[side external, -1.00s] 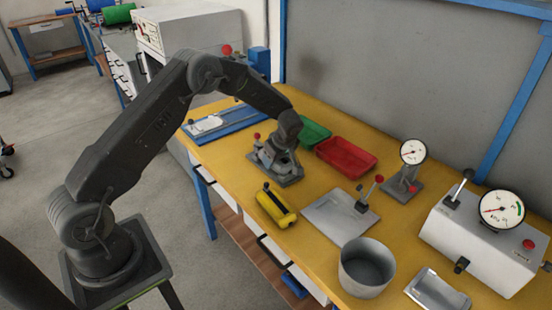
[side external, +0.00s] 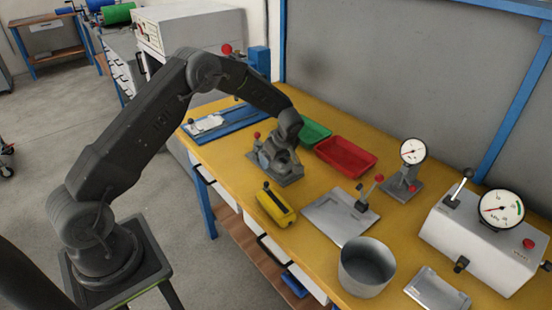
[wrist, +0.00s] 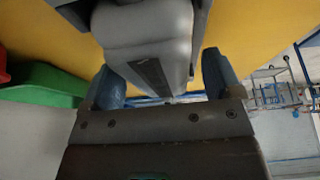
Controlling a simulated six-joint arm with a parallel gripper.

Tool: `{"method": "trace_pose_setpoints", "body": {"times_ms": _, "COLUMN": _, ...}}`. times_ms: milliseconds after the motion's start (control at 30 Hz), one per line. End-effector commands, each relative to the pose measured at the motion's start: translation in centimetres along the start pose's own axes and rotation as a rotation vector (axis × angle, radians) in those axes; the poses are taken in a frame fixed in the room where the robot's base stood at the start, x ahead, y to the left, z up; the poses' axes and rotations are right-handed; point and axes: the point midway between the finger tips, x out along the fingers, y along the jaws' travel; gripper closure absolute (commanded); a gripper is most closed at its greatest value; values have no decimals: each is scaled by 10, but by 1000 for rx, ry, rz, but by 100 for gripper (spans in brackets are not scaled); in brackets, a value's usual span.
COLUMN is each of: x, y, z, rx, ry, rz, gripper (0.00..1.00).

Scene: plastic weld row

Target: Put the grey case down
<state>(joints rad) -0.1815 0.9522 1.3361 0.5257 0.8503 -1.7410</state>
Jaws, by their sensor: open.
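The grey case (wrist: 150,45) is a rounded grey block with a dark strip, close up in the wrist view. It sits between the two blue-grey fingers of my gripper (wrist: 163,82), which are spread with the case between them. In the side external view my gripper (side external: 277,158) is low over a grey fixture (side external: 287,180) with a red-knobbed lever on the yellow bench. The case is largely hidden there by my gripper. I cannot tell exactly how it rests in the fixture.
Green (side external: 314,132) and red (side external: 346,156) trays lie just behind and right of the fixture. A yellow tool (side external: 276,205) lies in front. A grey plate with a lever (side external: 335,220), a dial gauge (side external: 412,152) and a metal pot (side external: 366,270) stand to the right.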

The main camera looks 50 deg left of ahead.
Motion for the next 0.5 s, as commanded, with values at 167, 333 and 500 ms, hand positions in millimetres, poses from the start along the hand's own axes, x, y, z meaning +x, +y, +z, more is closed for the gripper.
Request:
{"method": "trace_pose_setpoints", "body": {"times_ms": 167, "x": -32, "y": 1, "z": 0, "rx": 0, "ry": 0, "rz": 4, "gripper": 15}}
{"method": "trace_pose_setpoints", "body": {"times_ms": 333, "x": -69, "y": 1, "z": 0, "rx": 1, "ry": 0, "rz": 4, "gripper": 15}}
{"method": "trace_pose_setpoints", "body": {"times_ms": 500, "x": -98, "y": 1, "z": 1, "rx": 1, "ry": -1, "rz": 3, "gripper": 15}}
